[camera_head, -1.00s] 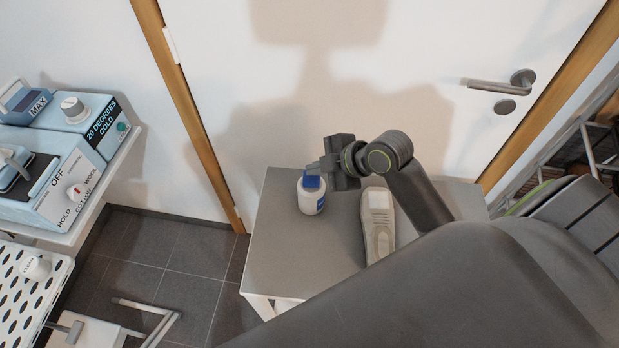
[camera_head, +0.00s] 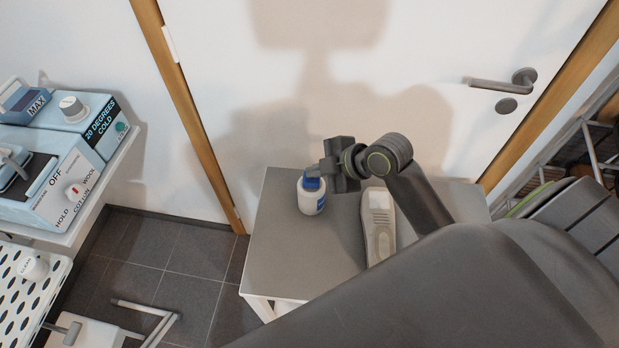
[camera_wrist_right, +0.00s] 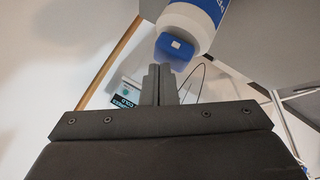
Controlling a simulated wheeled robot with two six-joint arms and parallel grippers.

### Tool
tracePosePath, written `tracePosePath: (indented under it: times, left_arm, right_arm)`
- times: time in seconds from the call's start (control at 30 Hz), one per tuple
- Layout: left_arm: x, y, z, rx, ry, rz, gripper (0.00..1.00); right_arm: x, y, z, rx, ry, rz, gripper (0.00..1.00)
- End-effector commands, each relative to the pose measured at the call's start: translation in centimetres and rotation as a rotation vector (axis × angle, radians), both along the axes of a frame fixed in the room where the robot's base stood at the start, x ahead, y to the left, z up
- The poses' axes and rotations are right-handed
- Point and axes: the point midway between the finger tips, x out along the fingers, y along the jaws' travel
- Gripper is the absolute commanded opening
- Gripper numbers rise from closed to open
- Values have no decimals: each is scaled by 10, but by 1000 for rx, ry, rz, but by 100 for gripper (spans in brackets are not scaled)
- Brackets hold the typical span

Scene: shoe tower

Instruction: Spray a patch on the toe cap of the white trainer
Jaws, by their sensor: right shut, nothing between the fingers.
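The white trainer (camera_head: 380,222) lies on the grey table, partly hidden by my right arm. A white spray bottle with a blue cap (camera_head: 310,196) stands upright on the table to the trainer's left. My right gripper (camera_head: 318,172) is beside the top of the bottle's cap, its fingers shut and empty. In the right wrist view, the shut fingertips (camera_wrist_right: 159,72) are close to the blue cap (camera_wrist_right: 176,47); I cannot tell if they touch. My left gripper is not in view.
The grey table (camera_head: 285,250) has clear room in front of the bottle. A white door with a handle (camera_head: 500,88) is behind. At the left are shelves with a control box (camera_head: 62,190) and a perforated white rack (camera_head: 30,295).

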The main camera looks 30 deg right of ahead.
Motion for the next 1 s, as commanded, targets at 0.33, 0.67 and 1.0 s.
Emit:
tracePosePath:
  times: [0.33,0.67,1.0]
  left_arm:
    - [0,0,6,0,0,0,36]
    - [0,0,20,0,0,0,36]
    - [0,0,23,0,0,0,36]
  right_arm:
    - [0,0,6,-1,1,0,0]
    - [0,0,20,-1,1,0,0]
    - [0,0,23,0,0,0,0]
